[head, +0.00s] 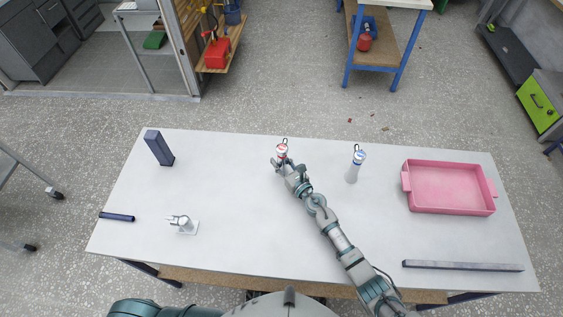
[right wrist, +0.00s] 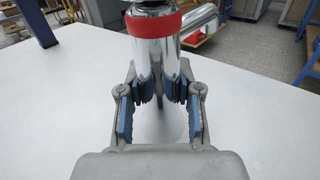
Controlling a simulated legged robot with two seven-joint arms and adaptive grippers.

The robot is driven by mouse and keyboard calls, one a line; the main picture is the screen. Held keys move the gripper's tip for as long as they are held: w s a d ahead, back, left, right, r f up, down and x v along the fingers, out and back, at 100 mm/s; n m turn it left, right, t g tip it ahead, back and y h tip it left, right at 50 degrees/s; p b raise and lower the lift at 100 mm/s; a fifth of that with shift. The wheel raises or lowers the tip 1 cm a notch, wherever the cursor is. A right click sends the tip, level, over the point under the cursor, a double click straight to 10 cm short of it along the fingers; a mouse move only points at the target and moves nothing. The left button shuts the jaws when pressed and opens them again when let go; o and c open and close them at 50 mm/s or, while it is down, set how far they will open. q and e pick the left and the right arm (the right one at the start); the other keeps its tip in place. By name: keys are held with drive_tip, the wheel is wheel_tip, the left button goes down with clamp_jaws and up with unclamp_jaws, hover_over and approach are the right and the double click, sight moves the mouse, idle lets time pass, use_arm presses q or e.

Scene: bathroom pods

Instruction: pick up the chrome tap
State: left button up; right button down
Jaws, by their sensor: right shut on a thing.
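The chrome tap (right wrist: 157,55) is a shiny upright cylinder with a red band and a spout to the right in the right wrist view. In the head view its red-banded top (head: 282,150) shows near the table's far middle. My right gripper (head: 283,164) is shut on it. In the wrist view both finger pads (right wrist: 159,92) press on its body from either side, below the red band. Its lower end is mostly hidden by the gripper, and I cannot tell whether it touches the table. My left gripper is out of view.
A similar blue-banded piece (head: 355,166) stands to the right on the white table (head: 250,225). A pink tray (head: 450,188) and a dark bar (head: 462,265) lie farther right. A dark block (head: 159,148), a dark blue tube (head: 117,217) and a fitting on a white plate (head: 184,225) are left.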

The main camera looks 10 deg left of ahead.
sight(282, 161)
drive_tip(key=shift+a+r, duration=0.25)
drive_tip(key=shift+a, duration=0.15)
drive_tip(key=shift+a+r+p, duration=0.2)
drive_tip(key=shift+r+p, duration=0.45)
drive_tip(key=shift+p, duration=0.15)
drive_tip(key=shift+s+d+r+p, duration=0.15)
drive_tip(key=shift+r+p, duration=0.4)
drive_tip(key=shift+r, duration=0.05)
drive_tip(key=shift+s+d+r+p, duration=0.1)
drive_tip(key=shift+r+p, duration=0.45)
use_arm(q)
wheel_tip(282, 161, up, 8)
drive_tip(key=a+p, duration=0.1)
drive_tip(key=p, duration=0.3)
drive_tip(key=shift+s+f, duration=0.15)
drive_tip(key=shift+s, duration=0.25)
use_arm(e)
drive_tip(key=s+d+r, duration=0.1)
drive_tip(key=s, duration=1.4)
drive_tip(key=shift+s+d, duration=0.25)
drive_tip(key=shift+d, duration=0.1)
